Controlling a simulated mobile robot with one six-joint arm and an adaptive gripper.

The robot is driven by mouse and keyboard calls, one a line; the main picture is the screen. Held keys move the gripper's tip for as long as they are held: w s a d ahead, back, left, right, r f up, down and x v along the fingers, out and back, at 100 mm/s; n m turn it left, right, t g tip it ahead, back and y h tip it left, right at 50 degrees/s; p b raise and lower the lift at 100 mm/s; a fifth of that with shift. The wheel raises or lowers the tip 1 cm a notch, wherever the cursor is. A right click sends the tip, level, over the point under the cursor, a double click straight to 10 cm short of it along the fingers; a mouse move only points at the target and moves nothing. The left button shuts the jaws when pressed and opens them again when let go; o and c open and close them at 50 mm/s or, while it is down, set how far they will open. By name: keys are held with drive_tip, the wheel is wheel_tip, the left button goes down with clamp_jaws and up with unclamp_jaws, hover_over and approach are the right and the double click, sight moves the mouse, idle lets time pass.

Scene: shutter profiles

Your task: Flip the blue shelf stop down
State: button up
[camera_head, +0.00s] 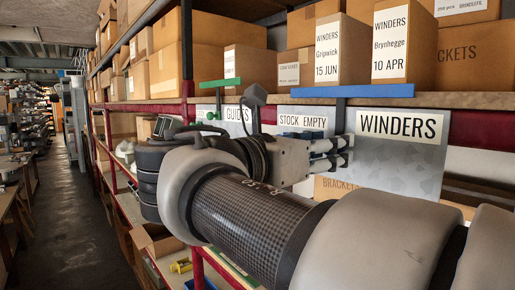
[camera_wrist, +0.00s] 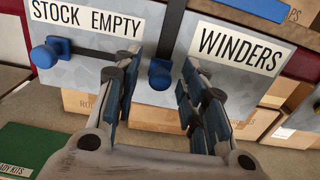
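The blue shelf stop (camera_head: 367,90) shows in the head view as a long blue bar lying level along the shelf's front edge, above the STOCK EMPTY and WINDERS signs. Part of it shows at the top of the wrist view (camera_wrist: 262,8). A blue knob (camera_wrist: 160,72) at the lower end of a dark upright bar sits between the two fingers in the wrist view. My gripper (camera_wrist: 160,66) is open, its fingers apart on either side of this knob; I cannot tell whether they touch it. In the head view my gripper (camera_head: 344,150) points right, in front of the signs.
A second blue knob (camera_wrist: 45,55) on a dark rod stands to the left, near the left finger. A green stop (camera_head: 220,83) is further left on the shelf. Boxes (camera_head: 405,42) stand above the blue bar. A cardboard box (camera_wrist: 165,116) lies below the signs.

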drive_tip(key=shift+s+a, duration=0.1)
drive_tip(key=shift+s, duration=0.05)
drive_tip(key=shift+c, duration=0.4)
clamp_jaws()
